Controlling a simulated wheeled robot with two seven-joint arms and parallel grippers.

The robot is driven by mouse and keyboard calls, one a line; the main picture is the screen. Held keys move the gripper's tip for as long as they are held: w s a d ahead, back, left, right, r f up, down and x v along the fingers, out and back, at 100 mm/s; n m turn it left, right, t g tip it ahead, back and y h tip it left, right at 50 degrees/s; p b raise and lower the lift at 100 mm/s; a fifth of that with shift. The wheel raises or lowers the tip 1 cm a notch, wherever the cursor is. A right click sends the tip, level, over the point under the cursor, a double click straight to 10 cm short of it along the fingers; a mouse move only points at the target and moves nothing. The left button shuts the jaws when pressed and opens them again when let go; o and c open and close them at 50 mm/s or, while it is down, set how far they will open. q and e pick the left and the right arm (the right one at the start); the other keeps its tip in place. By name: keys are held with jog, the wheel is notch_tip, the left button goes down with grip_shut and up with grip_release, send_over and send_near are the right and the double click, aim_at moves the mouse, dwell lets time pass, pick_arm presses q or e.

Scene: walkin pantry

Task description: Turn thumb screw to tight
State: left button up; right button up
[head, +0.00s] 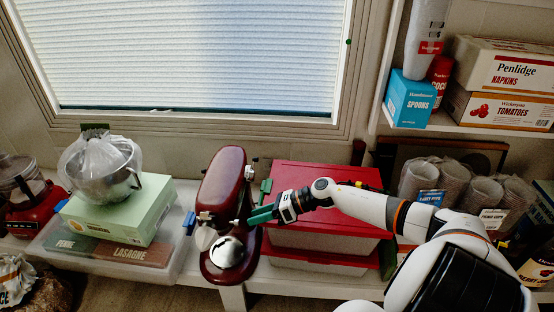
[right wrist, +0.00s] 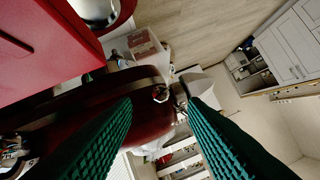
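A dark red stand mixer (head: 225,180) stands in the middle of the counter; it also shows in the right wrist view (right wrist: 125,100). A small silver knob (head: 249,172), perhaps the thumb screw, sits on the mixer's right side. In the right wrist view a small shiny round fitting (right wrist: 160,93) shows between and beyond the fingertips; I cannot tell its turned position. My right gripper (head: 262,202) is beside the mixer's right side. Its green fingers stand apart with nothing held between them, also in the right wrist view (right wrist: 157,98). My left gripper does not show.
Red-lidded bins (head: 325,240) stand right of the mixer, under my right arm. A light green box (head: 118,212) with a bagged metal bowl (head: 105,178) sits to the left. Stacked cups (head: 440,182) and shelved boxes (head: 505,75) are at the right. A blue lever (head: 188,222) juts left of the mixer.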

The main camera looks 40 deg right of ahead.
jog(key=p+v, duration=0.1)
jog(key=v, duration=0.6)
jog(key=shift+r, duration=0.1)
